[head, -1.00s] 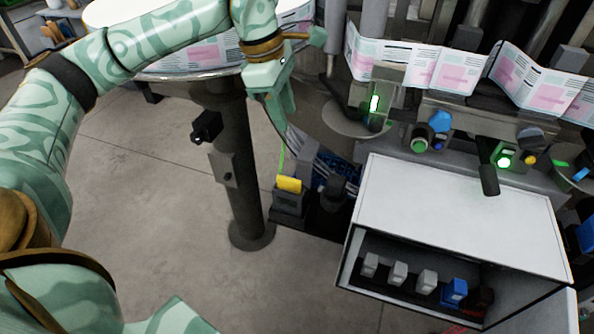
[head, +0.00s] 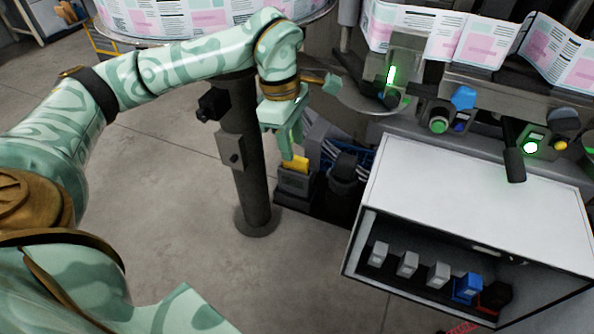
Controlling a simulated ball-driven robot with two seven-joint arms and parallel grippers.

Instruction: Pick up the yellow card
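The yellow card (head: 295,174) stands in a small dark grey holder (head: 292,190) low beside the machine, left of the white-topped box. Its upper part shows yellow; its lower part is hidden in the holder. My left gripper (head: 291,153) points down just above the card, its fingertips close to the card's top edge. The fingers look apart with nothing between them; I cannot tell whether they touch the card. My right gripper is not in view.
A white-topped box (head: 470,195) with an open front holds several grey blocks and a blue block (head: 467,289). A dark post (head: 246,160) stands left of the card. A labelled web (head: 480,40) runs behind. The floor at left is clear.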

